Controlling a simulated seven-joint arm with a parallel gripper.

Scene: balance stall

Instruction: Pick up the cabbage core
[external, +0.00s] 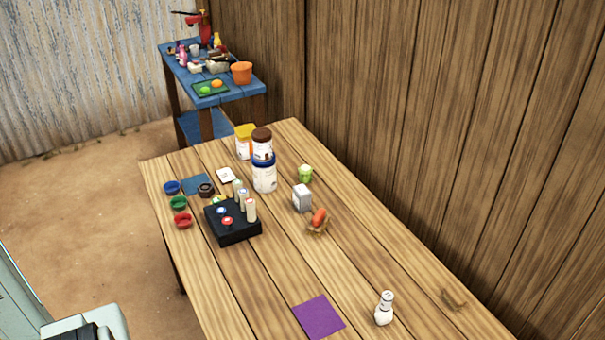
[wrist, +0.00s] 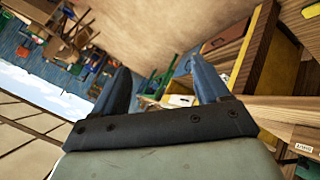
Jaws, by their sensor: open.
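A small light green piece (external: 305,174), which looks like the cabbage core, stands on the wooden table near its back right edge. It is to the right of the white jar with the blue lid. I cannot make it out in the wrist view. My gripper (wrist: 158,68) shows in the wrist view with its two dark fingers spread and nothing between them. It is tilted and faces away from the tabletop items. In the external view only a pale part of my arm shows at the bottom left, well away from the green piece.
Near the green piece stand a jar with a blue lid (external: 264,178), a grey-white box (external: 302,198) and an orange item in a brown holder (external: 318,222). A black block (external: 233,226) holds several cylinders. A purple mat (external: 318,317) and white bottle (external: 384,308) lie nearer.

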